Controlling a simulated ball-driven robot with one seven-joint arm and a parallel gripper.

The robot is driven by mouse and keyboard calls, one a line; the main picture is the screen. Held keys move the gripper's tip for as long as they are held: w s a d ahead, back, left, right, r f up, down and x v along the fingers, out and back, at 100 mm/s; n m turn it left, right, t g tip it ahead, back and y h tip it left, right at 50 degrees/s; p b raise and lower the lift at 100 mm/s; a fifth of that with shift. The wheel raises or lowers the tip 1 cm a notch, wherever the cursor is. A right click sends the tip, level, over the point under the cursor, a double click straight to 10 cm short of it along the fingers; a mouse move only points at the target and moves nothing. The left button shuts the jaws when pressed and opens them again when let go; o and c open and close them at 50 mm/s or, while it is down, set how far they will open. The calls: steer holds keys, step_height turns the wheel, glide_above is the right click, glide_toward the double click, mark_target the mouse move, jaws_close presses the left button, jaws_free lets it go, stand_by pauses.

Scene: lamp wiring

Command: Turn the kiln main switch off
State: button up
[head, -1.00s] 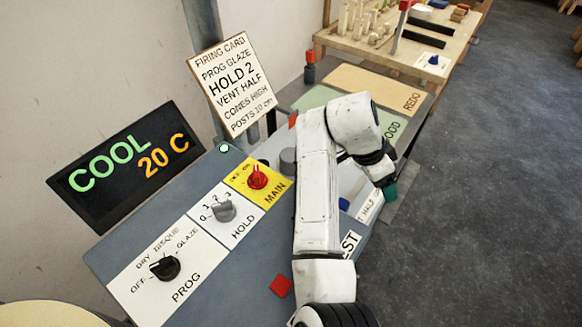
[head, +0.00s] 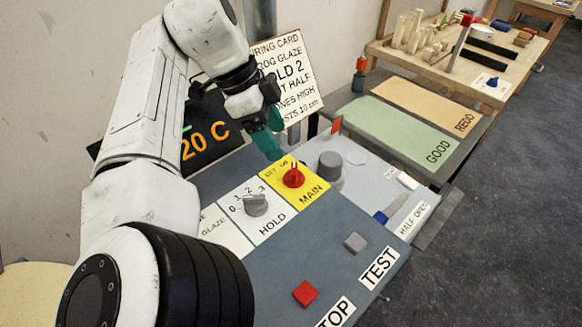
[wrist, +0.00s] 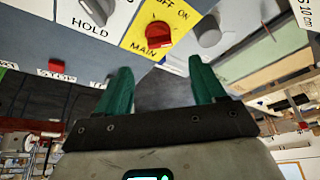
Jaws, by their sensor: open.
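The main switch is a red knob (head: 293,176) on a yellow plate (head: 309,192) marked MAIN, with OFF and ON lettering at its far edge. I cannot tell for sure which word the knob points to. In the wrist view the red knob (wrist: 157,36) shows beyond the fingertips, near the top middle. My gripper (head: 267,138) has green fingers and is above and a little left of the knob in the head view, apart from it. In the wrist view my gripper (wrist: 162,75) is open, with nothing between its fingers.
The grey HOLD knob (head: 255,204) sits left of the main switch, and a grey cylinder (head: 330,165) stands to its right. A red button (head: 305,293) and a grey button (head: 355,242) lie nearer. The firing card (head: 300,80) stands behind.

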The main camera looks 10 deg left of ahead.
mark_target(294, 168)
steer(key=b+x, duration=0.6)
steer(key=x, duration=0.2)
steer(key=shift+d+f, duration=0.15)
steer(key=shift+f, duration=0.2)
steer(key=c, duration=1.1)
